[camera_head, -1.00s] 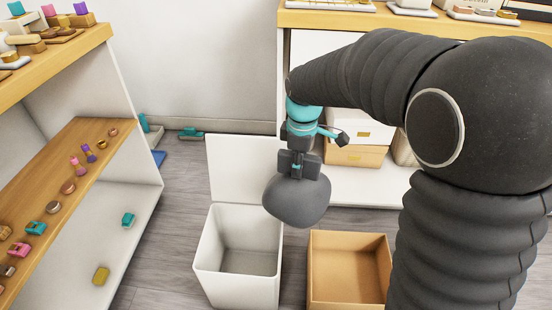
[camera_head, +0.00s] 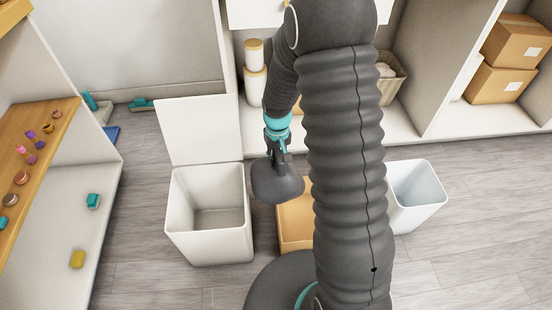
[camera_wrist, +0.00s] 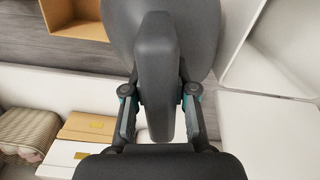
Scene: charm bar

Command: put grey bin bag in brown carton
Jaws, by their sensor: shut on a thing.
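The grey bin bag (camera_head: 277,184) hangs from my gripper (camera_head: 278,158) in the head view, a dark rounded sack. My gripper is shut on its top, and the bag fills the upper middle of the wrist view (camera_wrist: 196,40). The brown carton (camera_head: 293,228) is open and stands on the floor just right of and below the bag in the head view; my arm hides much of it. In the wrist view the carton (camera_wrist: 76,22) shows at the upper left, apart from the bag.
An open white bin (camera_head: 210,250) with its lid raised stands left of the carton. Another white bin (camera_head: 418,196) stands right of my arm. A shelf unit (camera_head: 85,215) with small items is at the left. Cubbies with cartons (camera_head: 515,55) line the back.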

